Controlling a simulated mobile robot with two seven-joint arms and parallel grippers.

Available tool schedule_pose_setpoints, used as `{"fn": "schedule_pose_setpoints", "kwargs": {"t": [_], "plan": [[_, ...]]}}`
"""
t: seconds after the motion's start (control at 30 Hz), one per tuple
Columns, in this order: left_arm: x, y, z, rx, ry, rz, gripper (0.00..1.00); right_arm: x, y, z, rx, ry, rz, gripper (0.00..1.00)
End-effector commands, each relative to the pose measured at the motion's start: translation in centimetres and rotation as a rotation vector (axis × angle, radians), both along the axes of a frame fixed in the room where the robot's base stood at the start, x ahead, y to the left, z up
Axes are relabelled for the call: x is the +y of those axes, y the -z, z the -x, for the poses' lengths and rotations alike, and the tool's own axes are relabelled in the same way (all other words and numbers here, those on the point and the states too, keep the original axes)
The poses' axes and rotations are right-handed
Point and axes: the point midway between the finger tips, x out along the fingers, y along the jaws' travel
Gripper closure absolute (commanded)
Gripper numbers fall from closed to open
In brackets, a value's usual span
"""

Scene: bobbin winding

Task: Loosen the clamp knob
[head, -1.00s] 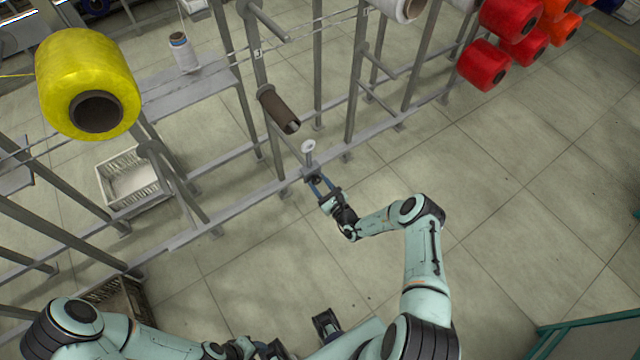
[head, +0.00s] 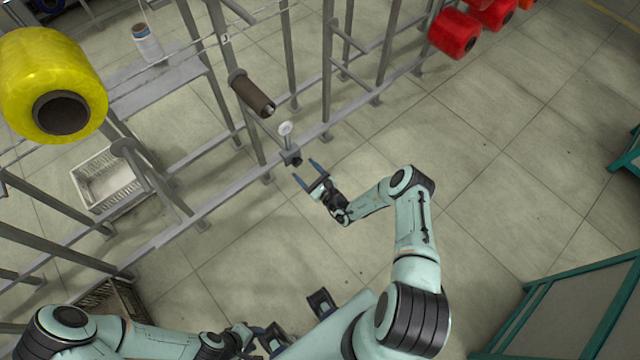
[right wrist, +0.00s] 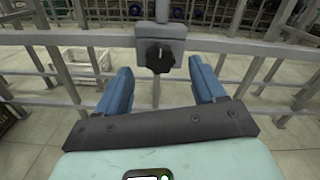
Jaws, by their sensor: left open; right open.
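The clamp knob (right wrist: 160,57) is a black star-shaped knob on the front of a grey clamp block (right wrist: 178,34) in the right wrist view. In the head view the knob (head: 297,162) shows small on the frame's lower rail, below a white disc (head: 285,128) on a short post. My right gripper (head: 306,170) is open, its blue fingers pointing at the knob and apart from it. In the right wrist view the knob sits between and beyond the fingertips (right wrist: 158,72). My left gripper (head: 267,338) is open and empty near my base at the bottom.
A brown tube (head: 252,93) sticks out above the clamp. A yellow bobbin (head: 85,65) hangs at left, red bobbins (head: 454,34) at the upper right. A white crate (head: 80,180) lies behind the rails.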

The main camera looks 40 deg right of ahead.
Motion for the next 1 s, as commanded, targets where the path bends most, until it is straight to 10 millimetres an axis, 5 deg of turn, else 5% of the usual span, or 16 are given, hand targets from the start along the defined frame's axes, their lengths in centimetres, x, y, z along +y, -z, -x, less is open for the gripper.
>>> {"fn": "schedule_pose_setpoints", "kwargs": {"t": [0.43, 1.0], "plan": [[0.0, 0.1, 0.0, 0.000, 0.000, 0.000, 0.57, -0.8, 0.1, 9.1, 0.003, 0.002, 0.000, 0.31], [0.0, 0.1, 0.1, 0.001, 0.000, 0.000, 0.57, -0.8, 0.0, 10.4, 0.000, 0.000, 0.001, 0.31]]}}
